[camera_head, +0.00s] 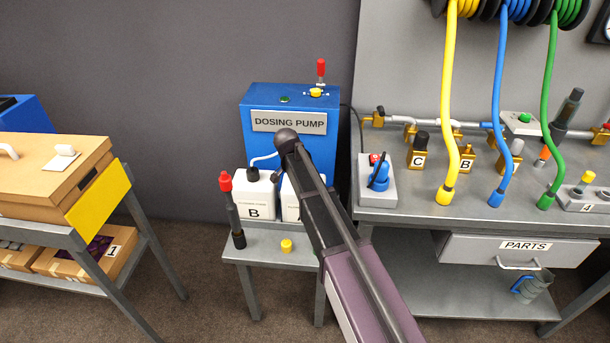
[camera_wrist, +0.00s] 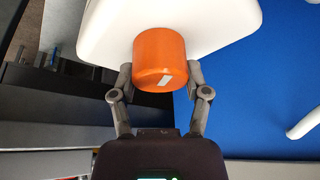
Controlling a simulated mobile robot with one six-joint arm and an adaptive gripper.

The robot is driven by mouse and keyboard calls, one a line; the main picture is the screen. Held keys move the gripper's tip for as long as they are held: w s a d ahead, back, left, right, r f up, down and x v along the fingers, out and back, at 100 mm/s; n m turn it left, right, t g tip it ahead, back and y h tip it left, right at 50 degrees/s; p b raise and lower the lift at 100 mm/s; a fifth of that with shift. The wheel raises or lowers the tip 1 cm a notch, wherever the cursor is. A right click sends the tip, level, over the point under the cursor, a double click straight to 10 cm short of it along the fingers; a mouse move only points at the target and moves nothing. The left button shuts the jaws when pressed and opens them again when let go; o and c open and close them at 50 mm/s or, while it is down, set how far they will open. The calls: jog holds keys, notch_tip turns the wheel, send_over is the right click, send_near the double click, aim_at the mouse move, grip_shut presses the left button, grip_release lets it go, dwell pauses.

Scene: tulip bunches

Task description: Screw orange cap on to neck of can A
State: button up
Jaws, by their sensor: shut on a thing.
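The orange cap (camera_wrist: 160,52) is between the fingers of my gripper (camera_wrist: 161,75) in the wrist view. The gripper is shut on its sides. The cap has a small white mark on its face. A white can (camera_wrist: 225,22) lies directly behind the cap in that view; the cap covers its neck area, so I cannot tell whether cap and neck touch. In the head view a white can (camera_head: 290,206), likely can A, stands right of can B (camera_head: 254,197), mostly hidden behind my arm. The gripper and the orange cap are hidden there.
The blue dosing pump (camera_head: 262,97) stands behind the cans on a small grey table (camera_head: 262,254). A red-tipped dark tool (camera_head: 233,215) and a yellow cap (camera_head: 286,246) are in front. The workbench (camera_head: 440,215) with hoses is to the right.

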jog(key=shift+s+m+g+h, duration=0.1)
jog(key=shift+m+g+h, duration=0.5)
jog(key=shift+m, duration=1.5)
jog(key=o, duration=1.3)
jog(key=shift+r, duration=0.1)
jog(key=shift+r+p, duration=2.4)
jog(key=shift+p, duration=0.15)
